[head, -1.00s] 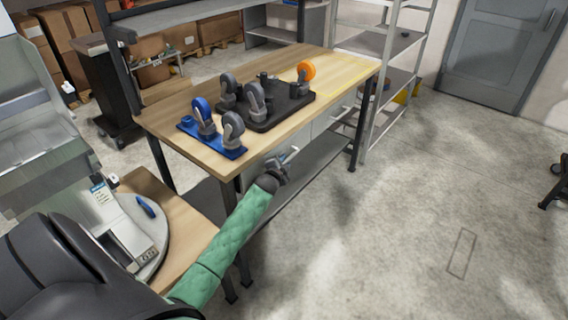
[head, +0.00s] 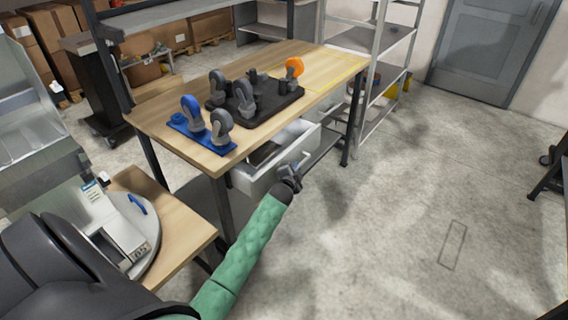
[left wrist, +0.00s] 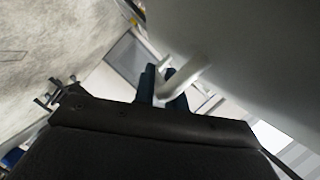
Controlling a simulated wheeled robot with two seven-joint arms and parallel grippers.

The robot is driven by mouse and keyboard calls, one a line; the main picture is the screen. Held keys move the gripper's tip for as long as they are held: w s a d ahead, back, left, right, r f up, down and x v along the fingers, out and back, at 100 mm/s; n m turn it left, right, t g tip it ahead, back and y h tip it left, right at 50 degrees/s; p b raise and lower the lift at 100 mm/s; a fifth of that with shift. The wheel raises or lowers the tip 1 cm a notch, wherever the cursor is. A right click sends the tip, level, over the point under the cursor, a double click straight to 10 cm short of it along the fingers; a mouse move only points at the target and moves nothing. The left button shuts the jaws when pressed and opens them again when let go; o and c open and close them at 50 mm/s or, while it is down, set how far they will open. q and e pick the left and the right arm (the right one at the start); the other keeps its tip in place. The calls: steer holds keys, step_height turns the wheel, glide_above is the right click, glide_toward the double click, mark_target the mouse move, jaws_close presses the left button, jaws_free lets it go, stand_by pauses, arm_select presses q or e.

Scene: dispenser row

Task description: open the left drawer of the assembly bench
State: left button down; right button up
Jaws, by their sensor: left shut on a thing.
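The assembly bench (head: 170,115) has a wooden top and dark legs. Its left drawer (head: 262,175) is white and stands pulled out below the front edge, with its inside partly showing. My left gripper (head: 291,174) is at the drawer's front, with the green-sleeved arm reaching up to it. In the left wrist view, the dark fingers of my left gripper (left wrist: 165,92) are shut around the white bar handle (left wrist: 186,76), close to the pale drawer front (left wrist: 245,60). My right gripper is not in view.
A blue plate (head: 200,140) and a black tray (head: 270,112) with several casters stand on the bench. A grey shelf rack (head: 385,80) stands at the bench's right end. A small wooden table (head: 185,225) is at the left.

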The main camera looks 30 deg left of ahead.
arm_select(q)
steer(key=s+d+b, duration=0.1)
steer(key=d, duration=1.8)
steer(key=shift+s+d, duration=0.2)
steer(key=shift+s, duration=0.1)
steer(key=c, duration=1.5)
jaws_free()
steer(key=shift+o, duration=0.2)
steer(key=b+v, duration=0.2)
steer(key=v, duration=0.5)
steer(key=shift+s, duration=0.35)
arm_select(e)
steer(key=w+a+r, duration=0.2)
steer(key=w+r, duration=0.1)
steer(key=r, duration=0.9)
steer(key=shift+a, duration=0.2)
